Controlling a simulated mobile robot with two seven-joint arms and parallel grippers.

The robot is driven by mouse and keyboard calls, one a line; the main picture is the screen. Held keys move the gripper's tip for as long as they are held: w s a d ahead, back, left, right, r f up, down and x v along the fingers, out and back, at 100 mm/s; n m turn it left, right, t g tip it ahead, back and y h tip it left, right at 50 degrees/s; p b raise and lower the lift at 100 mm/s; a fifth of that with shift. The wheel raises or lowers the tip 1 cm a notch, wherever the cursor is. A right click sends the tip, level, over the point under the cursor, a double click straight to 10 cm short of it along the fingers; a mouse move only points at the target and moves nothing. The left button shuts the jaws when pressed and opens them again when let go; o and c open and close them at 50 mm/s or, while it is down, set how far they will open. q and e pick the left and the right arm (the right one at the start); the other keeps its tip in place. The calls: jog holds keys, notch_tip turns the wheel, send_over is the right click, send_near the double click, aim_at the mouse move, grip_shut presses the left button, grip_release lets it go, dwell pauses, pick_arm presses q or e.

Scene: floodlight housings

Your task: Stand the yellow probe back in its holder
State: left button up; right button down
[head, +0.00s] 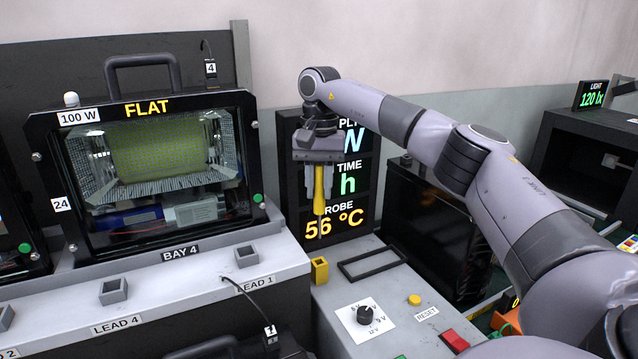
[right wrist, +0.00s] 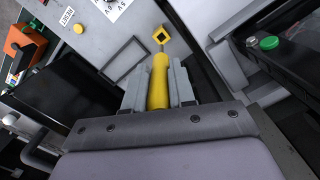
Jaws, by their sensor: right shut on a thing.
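The yellow probe (head: 319,190) hangs upright, tip down, in my right gripper (head: 319,188), which is shut on it. In the head view the probe's thin lower end is above and close to the yellow square holder (head: 319,270) on the grey bench; they look apart. In the right wrist view the probe (right wrist: 157,90) shows between the fingers of my right gripper (right wrist: 158,85), with the holder (right wrist: 162,38) beyond its end. The holder's square opening looks empty. My left gripper is not in view.
A black display panel (head: 290,160) stands just behind the gripper and reads 56 °C. A dark rectangular frame (head: 371,262), a knob (head: 364,315) and a yellow button (head: 414,299) are right of the holder. The floodlight housing (head: 160,235) in bay 4 stands left.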

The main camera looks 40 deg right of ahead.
jog(key=b, duration=0.1)
send_over(319, 233)
jog(key=shift+f, duration=2.4)
jog(key=shift+p, duration=0.4)
jog(key=shift+f, duration=0.25)
jog(key=shift+f+b, duration=0.4)
jog(key=shift+f, duration=2.85)
dwell(1.6)
